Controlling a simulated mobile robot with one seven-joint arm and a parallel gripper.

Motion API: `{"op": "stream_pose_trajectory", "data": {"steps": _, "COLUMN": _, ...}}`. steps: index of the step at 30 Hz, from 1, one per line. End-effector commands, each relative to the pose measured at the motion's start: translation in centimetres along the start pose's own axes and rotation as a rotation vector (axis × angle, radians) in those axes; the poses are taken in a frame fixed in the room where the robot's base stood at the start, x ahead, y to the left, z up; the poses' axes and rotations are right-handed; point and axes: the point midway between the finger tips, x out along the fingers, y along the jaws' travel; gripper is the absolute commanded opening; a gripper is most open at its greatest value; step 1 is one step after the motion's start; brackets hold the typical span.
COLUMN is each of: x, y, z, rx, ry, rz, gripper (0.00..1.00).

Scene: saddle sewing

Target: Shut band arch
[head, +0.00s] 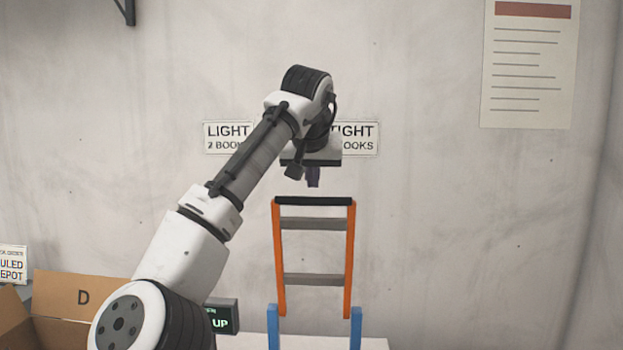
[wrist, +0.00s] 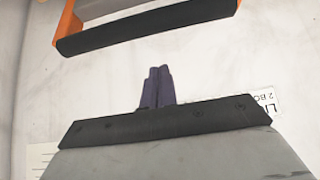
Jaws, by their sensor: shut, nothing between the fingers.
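The arch (head: 313,224) stands upright in the head view. It has two orange side posts, grey cross bars and a black top bar, and its feet meet two blue uprights (head: 356,327). Its black top bar also shows along the top of the wrist view (wrist: 146,27). My gripper (head: 313,180) is just above the top bar in the head view, with a small gap to it. In the wrist view its dark purple fingers (wrist: 160,74) are together and empty, apart from the bar. I cannot tell which part is the band.
A small dark display reading "UP" (head: 224,316) is left of the arch. Wall signs (head: 360,138) are behind my gripper. The wall area right of the arch is clear.

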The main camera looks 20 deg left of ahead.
Motion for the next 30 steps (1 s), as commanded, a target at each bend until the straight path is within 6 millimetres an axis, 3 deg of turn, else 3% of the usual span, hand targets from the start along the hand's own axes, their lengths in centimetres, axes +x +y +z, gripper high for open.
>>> {"op": "stream_pose_trajectory", "data": {"steps": 12, "x": -1.6, "y": 0.0, "z": 3.4, "rx": 0.000, "ry": 0.004, "rz": -0.001, "gripper": 0.00}}
{"op": "stream_pose_trajectory", "data": {"steps": 30, "x": -1.5, "y": -0.3, "z": 3.8, "rx": 0.000, "ry": 0.019, "rz": 0.001, "gripper": 0.00}}
